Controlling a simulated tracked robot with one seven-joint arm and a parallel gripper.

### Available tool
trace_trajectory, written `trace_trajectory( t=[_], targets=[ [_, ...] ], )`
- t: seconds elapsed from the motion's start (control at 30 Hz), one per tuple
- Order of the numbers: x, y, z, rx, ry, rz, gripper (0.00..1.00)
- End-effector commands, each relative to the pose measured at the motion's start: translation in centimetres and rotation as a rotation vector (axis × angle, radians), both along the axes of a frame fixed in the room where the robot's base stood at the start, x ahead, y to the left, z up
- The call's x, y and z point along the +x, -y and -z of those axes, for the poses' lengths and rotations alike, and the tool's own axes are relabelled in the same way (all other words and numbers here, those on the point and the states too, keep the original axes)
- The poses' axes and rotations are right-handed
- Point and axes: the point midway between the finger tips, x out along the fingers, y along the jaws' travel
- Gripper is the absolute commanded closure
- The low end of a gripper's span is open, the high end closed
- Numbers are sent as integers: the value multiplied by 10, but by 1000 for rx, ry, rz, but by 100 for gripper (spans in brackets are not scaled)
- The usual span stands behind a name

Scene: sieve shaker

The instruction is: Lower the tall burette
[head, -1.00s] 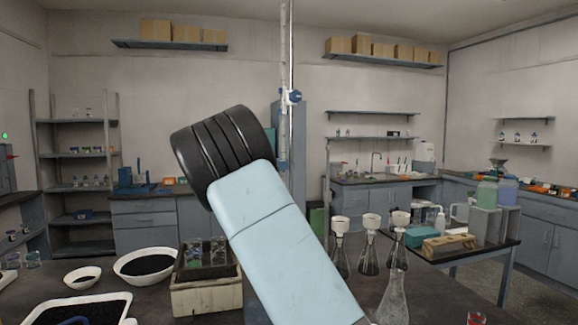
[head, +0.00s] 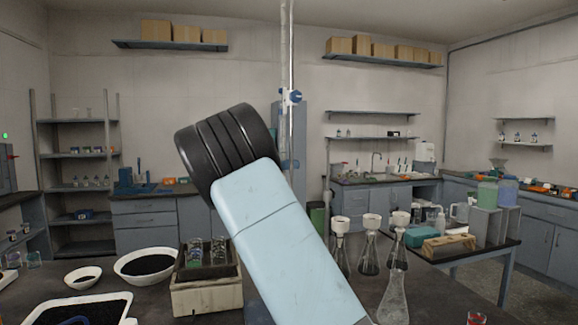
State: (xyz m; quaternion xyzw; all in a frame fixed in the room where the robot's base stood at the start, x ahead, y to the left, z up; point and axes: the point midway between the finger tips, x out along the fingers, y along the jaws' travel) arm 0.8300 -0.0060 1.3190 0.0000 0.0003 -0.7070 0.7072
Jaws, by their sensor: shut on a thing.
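The tall burette (head: 285,55) is a thin, pale upright tube running up to the top edge of the head view. It stands close beside a thin metal rod (head: 292,40). A blue clamp (head: 291,97) sits at mid-height on the rod and burette. The lower end of the burette is hard to make out beside my arm, near a small blue part (head: 289,164). My arm, with a black ribbed joint and pale blue link, fills the middle of the view. My gripper does not show; the arm hides that area.
Several flasks with white funnels (head: 370,250) stand close to the right of my arm.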

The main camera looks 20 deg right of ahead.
Motion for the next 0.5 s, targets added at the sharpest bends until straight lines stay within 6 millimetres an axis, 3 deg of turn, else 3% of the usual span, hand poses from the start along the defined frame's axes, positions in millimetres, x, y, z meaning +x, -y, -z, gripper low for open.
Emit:
trace_trajectory(
  t=[0.23,0.5],
  targets=[
    [1,1,5,-1,-1,-1,100],
    [1,2,60,-1,-5,1,100]
  ],
)
